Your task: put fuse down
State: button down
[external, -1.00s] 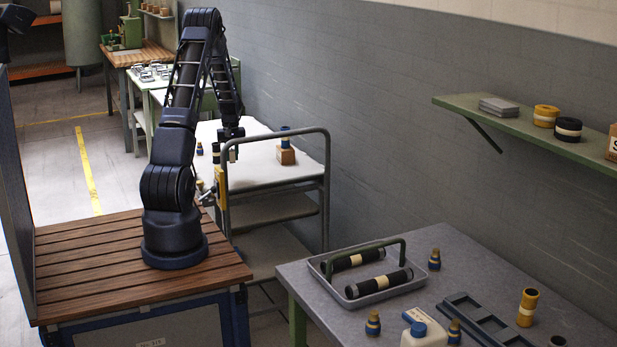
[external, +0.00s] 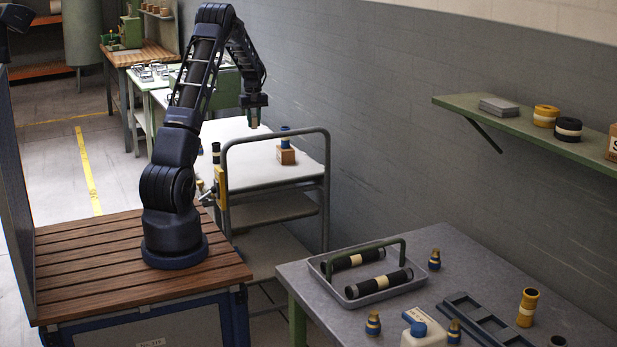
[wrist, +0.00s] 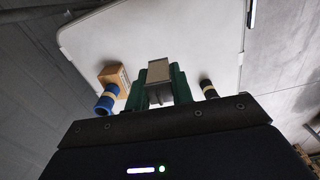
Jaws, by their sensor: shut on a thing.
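My gripper (external: 254,118) is held in the air above the white-topped cart (external: 240,172). In the wrist view its green fingers are shut on a small block-like piece (wrist: 159,71) with a beige face and grey sides, apparently the fuse. In the external view the held piece is too small to make out clearly. The cart top lies below it, and the piece appears clear of it.
A blue-topped cylinder (external: 285,133) stands on a cardboard box (external: 286,155) on the cart. A dark banded cylinder (external: 216,152) stands at the cart's left. A rail (external: 276,136) rises at the cart's near end. The cart's middle is clear.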

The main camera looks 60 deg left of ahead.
send_over(274, 172)
jog(key=s, duration=0.1)
jog(key=n, duration=0.1)
jog(key=f, duration=2)
jog(key=shift+w+d, duration=0.2)
jog(key=shift+w, duration=0.15)
jog(key=c, duration=1.2)
grip_release()
jog(key=shift+f, duration=0.1)
notch_tip(274, 172, up, 12)
jog(key=shift+d+r, duration=0.1)
jog(key=shift+r, duration=0.1)
